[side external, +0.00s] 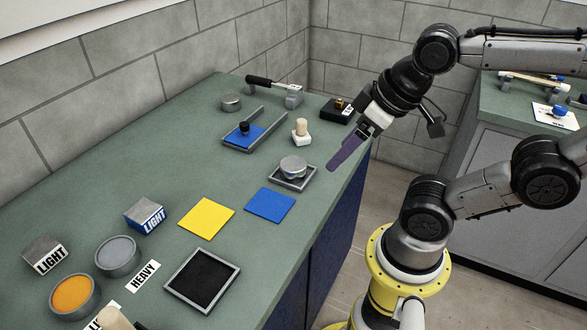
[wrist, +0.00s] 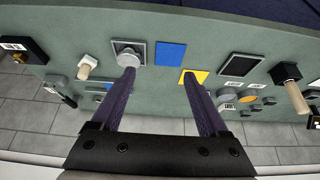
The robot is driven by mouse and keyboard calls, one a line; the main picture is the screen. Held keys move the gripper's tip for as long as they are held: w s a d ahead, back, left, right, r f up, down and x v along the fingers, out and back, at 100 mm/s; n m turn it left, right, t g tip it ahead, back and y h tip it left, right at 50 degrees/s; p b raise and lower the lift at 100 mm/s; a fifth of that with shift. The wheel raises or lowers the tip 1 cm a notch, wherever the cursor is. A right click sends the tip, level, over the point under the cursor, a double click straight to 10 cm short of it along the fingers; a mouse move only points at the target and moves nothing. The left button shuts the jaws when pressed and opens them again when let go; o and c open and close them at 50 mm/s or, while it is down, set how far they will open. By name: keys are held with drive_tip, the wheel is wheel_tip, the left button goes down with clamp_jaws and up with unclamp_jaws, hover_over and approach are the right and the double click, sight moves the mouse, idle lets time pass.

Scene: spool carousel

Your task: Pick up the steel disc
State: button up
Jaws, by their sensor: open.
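A round steel disc (side external: 293,165) rests on a small grey square tray (side external: 302,184) near the counter's right edge. The disc also shows in the wrist view (wrist: 127,58), partly behind the tip of my left finger. A second, similar steel cylinder (side external: 231,102) stands at the back of the counter; the pictures do not settle which is the task's disc. My gripper (side external: 333,166) has long purple fingers and sits to the right of the tray, above the counter edge. In the wrist view, my gripper (wrist: 159,76) is open with nothing between its fingers.
A blue square (side external: 270,205) and a yellow square (side external: 206,218) lie flat near the tray. A white knobbed piece (side external: 300,131) and a grey channel with a blue piece (side external: 244,138) stand behind it. A black-floored tray (side external: 202,280) and labelled blocks are nearer the front.

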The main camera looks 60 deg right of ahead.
drive_tip(key=shift+o, duration=1.4)
drive_tip(key=w+r+n+g, duration=0.1)
drive_tip(key=w+r+n, duration=0.3)
drive_tip(key=n, duration=0.6)
drive_tip(key=n+g, duration=0.5)
drive_tip(key=n, duration=0.1)
hover_over(293, 164)
drive_tip(key=f, duration=1.3)
drive_tip(key=shift+w, duration=0.2)
drive_tip(key=shift+s+f, duration=0.2)
drive_tip(key=shift+f, duration=2.6)
